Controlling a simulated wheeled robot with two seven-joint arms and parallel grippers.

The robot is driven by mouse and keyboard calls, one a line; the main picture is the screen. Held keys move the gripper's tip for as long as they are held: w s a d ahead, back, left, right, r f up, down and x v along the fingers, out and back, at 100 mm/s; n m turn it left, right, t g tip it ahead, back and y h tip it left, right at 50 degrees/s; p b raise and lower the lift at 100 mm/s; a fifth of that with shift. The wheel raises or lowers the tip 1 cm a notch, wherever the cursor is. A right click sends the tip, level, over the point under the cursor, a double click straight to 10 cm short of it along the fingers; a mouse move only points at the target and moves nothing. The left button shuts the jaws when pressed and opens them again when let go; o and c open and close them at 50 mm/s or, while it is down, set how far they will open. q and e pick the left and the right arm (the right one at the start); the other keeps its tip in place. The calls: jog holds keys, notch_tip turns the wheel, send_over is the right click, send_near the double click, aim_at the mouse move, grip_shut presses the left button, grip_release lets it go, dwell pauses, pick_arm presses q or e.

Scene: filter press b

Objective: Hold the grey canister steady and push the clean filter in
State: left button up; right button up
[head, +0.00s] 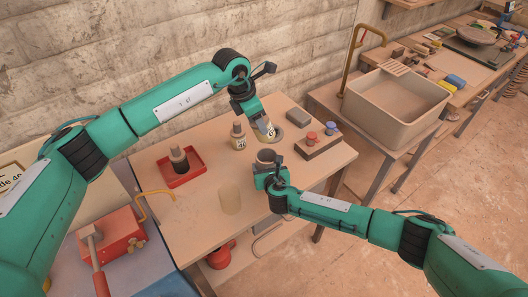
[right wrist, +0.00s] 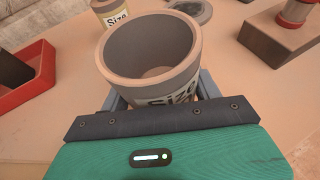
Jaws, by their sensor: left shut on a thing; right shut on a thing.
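The grey canister (right wrist: 150,50) stands upright with an open, empty mouth and a "Size" label on its near side. It also shows in the head view (head: 265,157). My right gripper (head: 272,178) is shut around its near side. My left gripper (head: 261,128) is shut on a small cream piece with dark marks (head: 266,127), just behind the canister and apart from it. The fingers partly hide this piece; it may be the clean filter, but I cannot read its label. A similar labelled cream piece (head: 238,136) stands to the left.
A red tray (head: 184,180) with a dark cylinder (head: 179,160) is at left. A pale cylinder (head: 230,200) stands near the front. A grey ring (right wrist: 190,11) lies behind the canister. A block with red and blue knobs (head: 320,147) and a grey block (head: 298,117) are at right.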

aim_at(267, 121)
pick_arm(q)
jog(key=d+n+y, duration=0.1)
jog(key=f+n+y, duration=0.1)
jog(key=n, duration=0.1)
jog(key=shift+w+d, duration=0.35)
jog(key=shift+d, duration=0.05)
jog(key=shift+d+f+n+g+y, duration=0.1)
jog(key=shift+d+n+g+y, duration=0.35)
jog(key=shift+n, duration=0.45)
jog(key=shift+a+n+g+y, duration=0.1)
jog(key=shift+n+g+y, duration=0.15)
jog(key=shift+n, duration=0.15)
jog(key=shift+f, duration=0.1)
jog(key=shift+f, duration=2.8)
jog(key=shift+f, duration=3.1)
jog(key=o, duration=1.1)
